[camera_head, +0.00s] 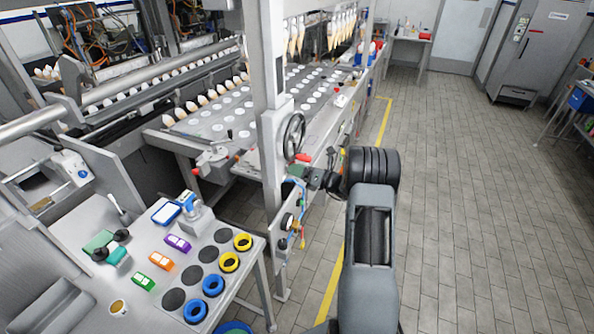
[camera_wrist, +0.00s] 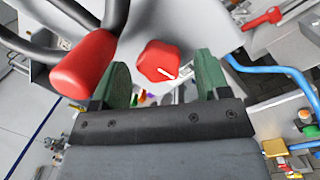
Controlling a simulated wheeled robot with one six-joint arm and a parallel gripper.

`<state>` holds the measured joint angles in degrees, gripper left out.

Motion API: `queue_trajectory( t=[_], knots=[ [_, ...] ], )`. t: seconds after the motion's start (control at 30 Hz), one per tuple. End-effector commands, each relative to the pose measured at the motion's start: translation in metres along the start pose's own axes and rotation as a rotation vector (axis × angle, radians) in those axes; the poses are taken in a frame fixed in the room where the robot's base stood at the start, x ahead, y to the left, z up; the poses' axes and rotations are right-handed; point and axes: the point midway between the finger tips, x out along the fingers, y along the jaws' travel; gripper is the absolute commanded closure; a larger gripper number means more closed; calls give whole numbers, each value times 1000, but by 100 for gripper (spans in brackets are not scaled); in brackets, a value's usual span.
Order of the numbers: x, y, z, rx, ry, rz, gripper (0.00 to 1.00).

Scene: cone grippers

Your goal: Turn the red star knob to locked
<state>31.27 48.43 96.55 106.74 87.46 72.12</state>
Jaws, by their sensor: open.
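The red star knob (camera_wrist: 156,58) shows in the wrist view with a white pointer line on its face. The line slants down to the right; I see no readable lock marking beside it. My gripper (camera_wrist: 163,72) is open, with one green finger on each side of the knob and a visible gap to both. Whether the fingertips reach level with the knob I cannot tell. In the head view my gripper (camera_head: 299,171) is at the machine's side, just below the handwheel. The knob cannot be made out for certain there.
The black handwheel (camera_head: 294,136) has a red grip (camera_wrist: 84,64) close beside my left finger in the wrist view. Another red handle (camera_wrist: 262,20) and a blue hose (camera_wrist: 275,70) lie to the right. A table (camera_head: 262,250) with coloured rings stands at left. The tiled aisle is clear.

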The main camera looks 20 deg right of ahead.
Motion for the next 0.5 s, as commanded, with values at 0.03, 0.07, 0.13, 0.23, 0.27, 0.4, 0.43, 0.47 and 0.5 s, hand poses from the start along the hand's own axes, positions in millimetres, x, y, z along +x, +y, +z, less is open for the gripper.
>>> queue_trajectory(
  t=[0.03,0.07,0.13,0.23,0.27,0.4,0.43,0.47,0.5],
  knots=[
    [-4,-1,0,0,-1,-1,31],
    [-6,-1,-1,-1,-1,-2,31],
    [-16,-2,0,-2,-2,-3,31],
    [-35,-3,-2,0,-3,-4,31],
    [-41,-3,-2,-1,-4,-5,31],
    [-71,-3,-2,-1,-3,-4,31],
    [-77,-3,-2,-1,-4,-4,31],
    [-83,-2,-2,-1,-3,-3,31],
    [-90,-2,-2,-1,-3,-4,31]
  ],
)
